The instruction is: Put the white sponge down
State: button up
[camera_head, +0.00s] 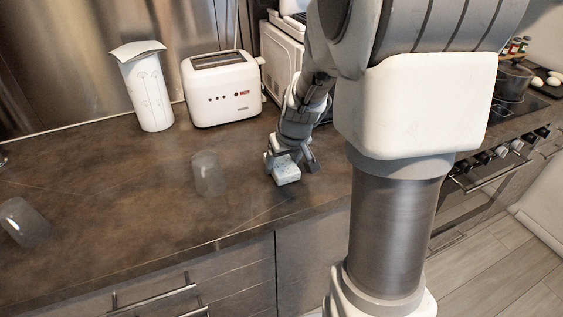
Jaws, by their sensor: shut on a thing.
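The white sponge (287,174) is a small pale block at the counter's middle. My gripper (290,167) is shut on it, with a finger at each side and the wrist above. The sponge is on or just above the brown counter (130,215); I cannot tell whether it touches. My gripper hides part of its top and back.
A clear glass (208,174) stands left of the sponge, and another glass (24,222) is at the far left. A white toaster (222,90) and a white patterned container (147,88) stand behind. Bare counter lies in front of the sponge. A stove (515,112) is at right.

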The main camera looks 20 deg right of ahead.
jog(key=shift+f, duration=0.15)
jog(key=o, duration=1.1)
jog(key=shift+o, duration=0.2)
jog(key=p+v, duration=0.3)
jog(key=v, duration=0.9)
jog(key=s+a+r, duration=0.3)
jog(key=s+a, duration=0.1)
jog(key=s, duration=0.4)
jog(key=s+a+r+t, duration=0.1)
jog(key=s+a+r, duration=0.2)
jog(key=s+a, duration=0.2)
jog(key=s, duration=0.3)
jog(key=shift+a+r, duration=0.15)
jog(key=shift+r, duration=0.15)
